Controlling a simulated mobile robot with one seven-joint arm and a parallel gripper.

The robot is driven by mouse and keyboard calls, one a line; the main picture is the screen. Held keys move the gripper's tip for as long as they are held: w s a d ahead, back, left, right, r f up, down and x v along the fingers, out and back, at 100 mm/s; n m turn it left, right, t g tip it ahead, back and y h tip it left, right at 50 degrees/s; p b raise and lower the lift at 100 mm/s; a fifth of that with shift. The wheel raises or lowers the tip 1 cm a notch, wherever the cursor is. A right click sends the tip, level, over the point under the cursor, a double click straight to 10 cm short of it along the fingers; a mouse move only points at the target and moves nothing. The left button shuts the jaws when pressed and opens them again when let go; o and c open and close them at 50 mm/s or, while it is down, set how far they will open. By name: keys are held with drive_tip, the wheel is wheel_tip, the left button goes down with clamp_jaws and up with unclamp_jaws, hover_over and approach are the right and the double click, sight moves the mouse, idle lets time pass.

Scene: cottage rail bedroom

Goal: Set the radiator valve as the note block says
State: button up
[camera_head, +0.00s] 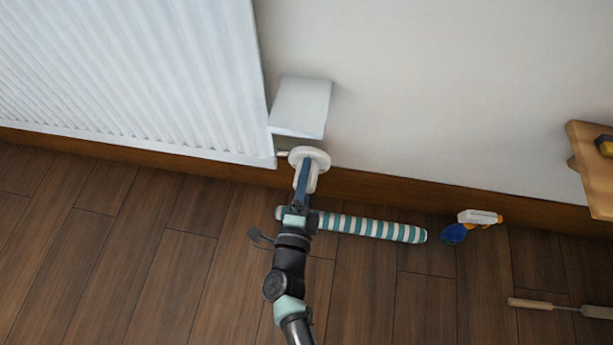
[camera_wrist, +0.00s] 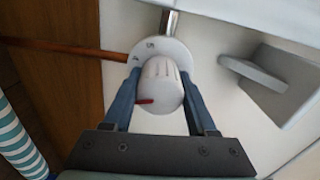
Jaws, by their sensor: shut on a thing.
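The radiator valve has a white ribbed knob (camera_wrist: 160,92) with a red pointer (camera_wrist: 144,101), in front of a round white dial plate (camera_wrist: 150,51). The pointer lies toward the left of the knob in the wrist view. Small dark marks show on the plate, too small to read. In the head view the valve (camera_head: 312,155) sits at the lower right corner of the white radiator (camera_head: 150,75). My gripper (camera_head: 306,176) reaches it from the front. In the wrist view my gripper (camera_wrist: 160,80) has one finger on each side of the knob and is shut on it. I cannot make out a note block with writing.
A pale slab (camera_head: 301,105) juts from the wall just above the valve. A striped roll (camera_head: 375,228) lies on the floor behind my gripper. A spray bottle (camera_head: 468,227), a wooden-handled tool (camera_head: 560,307) and a wooden piece (camera_head: 591,165) are to the right. Floor at left is clear.

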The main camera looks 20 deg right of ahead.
drive_tip(key=m+b, duration=0.1)
drive_tip(key=m, duration=0.2)
drive_tip(key=shift+f+m, duration=0.15)
drive_tip(key=shift+m, duration=0.15)
drive_tip(key=shift+m+b, duration=0.75)
drive_tip(key=shift+m, duration=0.95)
drive_tip(key=o, duration=1.4)
drive_tip(key=shift+c, duration=0.2)
drive_tip(key=p+v, duration=0.5)
drive_tip(key=v, duration=0.8)
drive_tip(key=shift+a, duration=0.1)
